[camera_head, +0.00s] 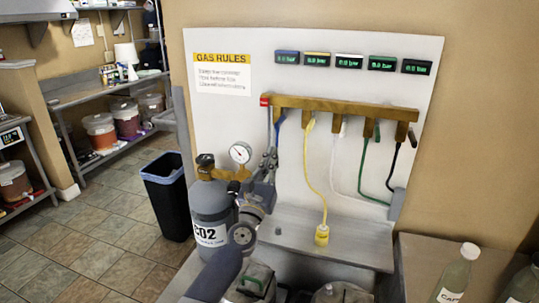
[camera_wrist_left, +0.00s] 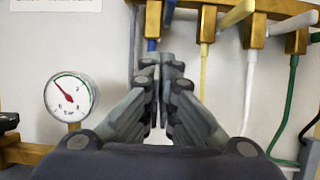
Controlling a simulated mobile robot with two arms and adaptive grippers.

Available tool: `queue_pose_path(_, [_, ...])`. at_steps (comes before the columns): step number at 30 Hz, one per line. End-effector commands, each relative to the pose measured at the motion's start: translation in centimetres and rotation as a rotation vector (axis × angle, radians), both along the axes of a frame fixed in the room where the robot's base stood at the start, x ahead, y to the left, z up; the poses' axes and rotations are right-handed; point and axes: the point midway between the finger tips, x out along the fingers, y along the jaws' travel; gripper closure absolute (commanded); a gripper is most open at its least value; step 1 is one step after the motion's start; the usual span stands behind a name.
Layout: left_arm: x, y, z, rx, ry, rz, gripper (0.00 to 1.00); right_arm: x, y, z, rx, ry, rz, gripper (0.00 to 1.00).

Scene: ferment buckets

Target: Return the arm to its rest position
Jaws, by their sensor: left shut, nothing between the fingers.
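My left arm (camera_head: 224,268) comes up from the bottom of the head view. Its gripper (camera_head: 270,160) is in front of the white gas panel, just right of the pressure gauge (camera_head: 240,152). In the left wrist view the gripper (camera_wrist_left: 162,68) points at the panel below the brass manifold, with its fingertips together and nothing between them. A blue hose (camera_head: 278,140) hangs just beyond the fingertips; I cannot tell whether they touch it. The gauge also shows in the left wrist view (camera_wrist_left: 71,97), left of the fingers. My right gripper is not in view.
A grey CO2 cylinder (camera_head: 209,208) stands close to my left arm. The brass manifold (camera_head: 340,108) carries yellow, white, green and black hoses. A yellow connector (camera_head: 322,235) rests on the metal shelf (camera_head: 345,250). A dark bin (camera_head: 168,195) stands behind; bottles (camera_head: 458,275) are at right.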

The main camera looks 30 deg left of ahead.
Motion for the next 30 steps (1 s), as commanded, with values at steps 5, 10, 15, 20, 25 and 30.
queue_pose_path(5, [-3.5, -0.9, -0.8, -0.002, 0.001, -0.002, 1.00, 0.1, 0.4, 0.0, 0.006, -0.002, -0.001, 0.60])
queue_pose_path(10, [-6.0, -1.4, -1.4, -0.002, 0.000, -0.001, 1.00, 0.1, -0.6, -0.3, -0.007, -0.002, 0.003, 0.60])
queue_pose_path(15, [-7.4, -1.8, -1.7, -0.001, 0.000, 0.000, 1.00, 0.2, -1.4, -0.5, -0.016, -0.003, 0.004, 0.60])
queue_pose_path(20, [-7.8, -1.9, -1.7, 0.000, -0.001, 0.000, 1.00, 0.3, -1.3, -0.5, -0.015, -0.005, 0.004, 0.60])
queue_pose_path(25, [-7.9, -2.7, -1.8, 0.043, 0.011, -0.009, 1.00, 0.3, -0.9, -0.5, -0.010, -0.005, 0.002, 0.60])
queue_pose_path(30, [-8.9, -8.9, -3.4, 0.400, 0.093, -0.076, 1.00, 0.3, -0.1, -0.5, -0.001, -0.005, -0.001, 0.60])
